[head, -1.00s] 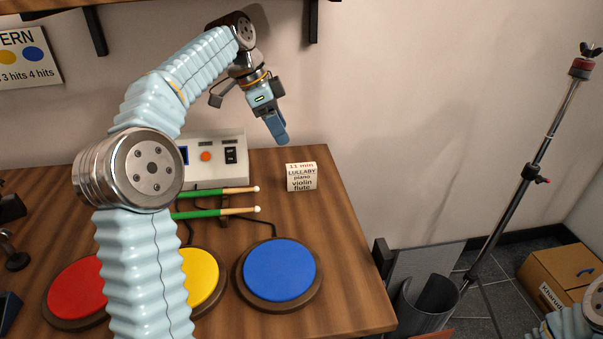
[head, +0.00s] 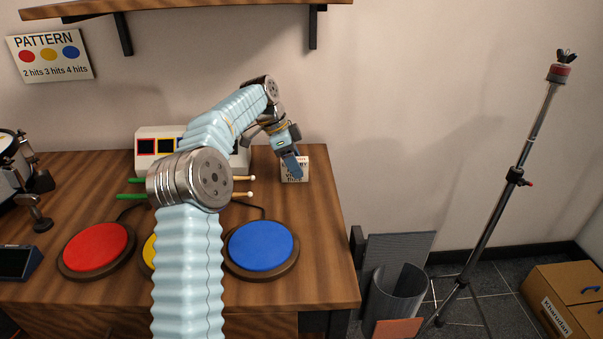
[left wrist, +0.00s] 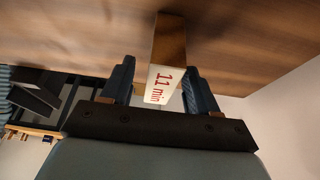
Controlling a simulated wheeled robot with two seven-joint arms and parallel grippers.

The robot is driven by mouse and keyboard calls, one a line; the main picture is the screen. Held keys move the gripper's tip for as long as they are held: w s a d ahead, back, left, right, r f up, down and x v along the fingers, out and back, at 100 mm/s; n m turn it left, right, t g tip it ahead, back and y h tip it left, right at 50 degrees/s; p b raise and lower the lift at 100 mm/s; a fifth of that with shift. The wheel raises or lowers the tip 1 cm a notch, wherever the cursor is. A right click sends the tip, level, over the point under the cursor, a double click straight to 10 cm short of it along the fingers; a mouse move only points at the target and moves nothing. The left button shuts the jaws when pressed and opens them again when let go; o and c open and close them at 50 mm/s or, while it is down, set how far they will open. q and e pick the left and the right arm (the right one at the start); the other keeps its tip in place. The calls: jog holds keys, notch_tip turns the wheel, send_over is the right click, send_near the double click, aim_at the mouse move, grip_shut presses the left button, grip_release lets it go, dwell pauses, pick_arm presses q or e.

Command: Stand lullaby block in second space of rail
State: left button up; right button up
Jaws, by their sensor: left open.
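The lullaby block (head: 301,170), a small white block with dark lettering, stands on the wooden table near its back right corner. In the left wrist view its top face with red "11 min" writing (left wrist: 165,85) lies between the two fingers. My left gripper (head: 292,168) is open around the block, with a finger on either side; the left wrist view shows the open jaws (left wrist: 160,90) too. In the head view the gripper hides part of the block's lettering. The rail is not recognisable in these views. My right gripper is not in view.
On the table (head: 325,265) are red (head: 97,246), yellow (head: 148,252) and blue (head: 262,245) pads, green-handled sticks (head: 132,195) and a white control box (head: 160,134), partly behind my arm. A bin (head: 395,295) and stand (head: 488,215) are on the right.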

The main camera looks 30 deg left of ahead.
aim_at(299, 159)
pick_arm(q)
jog(key=shift+a, duration=0.1)
grip_shut()
jog(key=shift+r, duration=0.1)
jog(key=shift+r, duration=0.25)
notch_tip(299, 159, up, 3)
jog(key=shift+f, duration=0.1)
jog(key=s+d+r+b, duration=0.3)
jog(key=s+d+r, duration=0.4)
jog(key=s, duration=0.5)
notch_tip(299, 159, up, 2)
jog(key=shift+d+r, duration=0.2)
jog(key=shift+d, duration=0.05)
